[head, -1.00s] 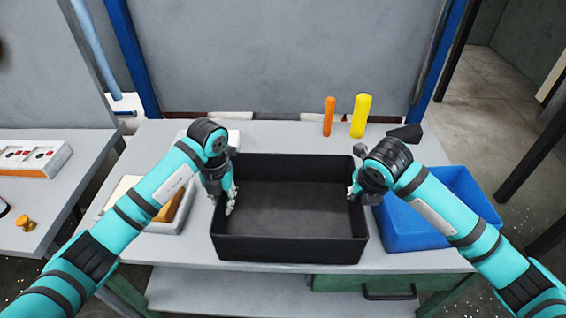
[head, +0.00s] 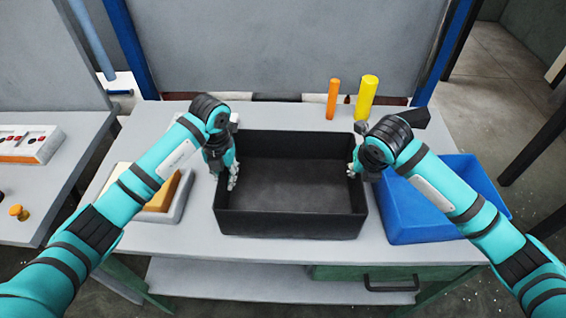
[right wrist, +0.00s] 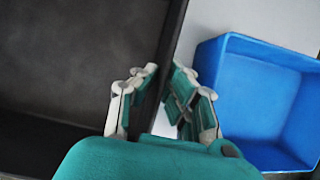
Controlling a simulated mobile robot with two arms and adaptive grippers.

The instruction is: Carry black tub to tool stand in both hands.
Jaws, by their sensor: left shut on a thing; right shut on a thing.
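The black tub (head: 290,222) is a large, open, empty box at the middle of the grey table (head: 190,252) in the head view. My left gripper (head: 232,174) is shut on its left wall. My right gripper (head: 354,168) is shut on its right wall. The right wrist view shows the right gripper's fingers (right wrist: 160,105) on either side of that wall, with the tub's dark floor (right wrist: 70,65) to the left. The tub looks level. I cannot tell whether its bottom touches the table. Nothing in view is clearly marked as the tool stand.
A blue bin (head: 432,232) stands close right of the tub; it also shows in the right wrist view (right wrist: 255,95). A pale tray with a yellowish block (head: 165,195) lies left. Orange (head: 332,100) and yellow (head: 367,98) cylinders stand behind. A side table (head: 30,185) is at left.

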